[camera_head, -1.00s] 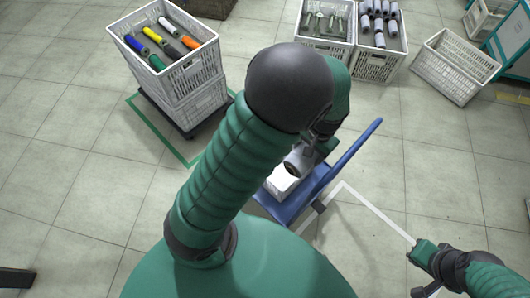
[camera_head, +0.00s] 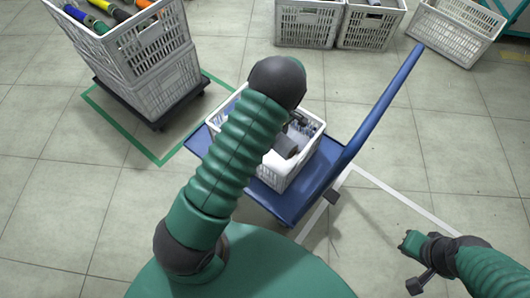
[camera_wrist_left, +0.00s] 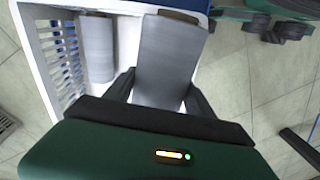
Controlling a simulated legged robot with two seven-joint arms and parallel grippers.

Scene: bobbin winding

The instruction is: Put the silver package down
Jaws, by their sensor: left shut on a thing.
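The silver package (camera_wrist_left: 168,58) is a smooth grey roll with a brown end, held between the fingers of my left gripper (camera_wrist_left: 166,95) in the left wrist view. In the head view, my left gripper (camera_head: 290,140) is over the white crate (camera_head: 304,164) on the blue cart, partly hidden by my arm. In the wrist view, the package is over the crate's opening, beside another silver roll (camera_wrist_left: 96,48) lying inside. I cannot tell whether the held package touches the crate floor. My right gripper (camera_head: 412,262) is at lower right, away from the crate; its jaws are unclear.
The blue cart (camera_head: 290,205) has a raised handle (camera_head: 385,105) on its right. Stacked white crates (camera_head: 150,50) with coloured rolls stand at upper left on a dark dolly. More crates (camera_head: 308,24) stand at the back.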

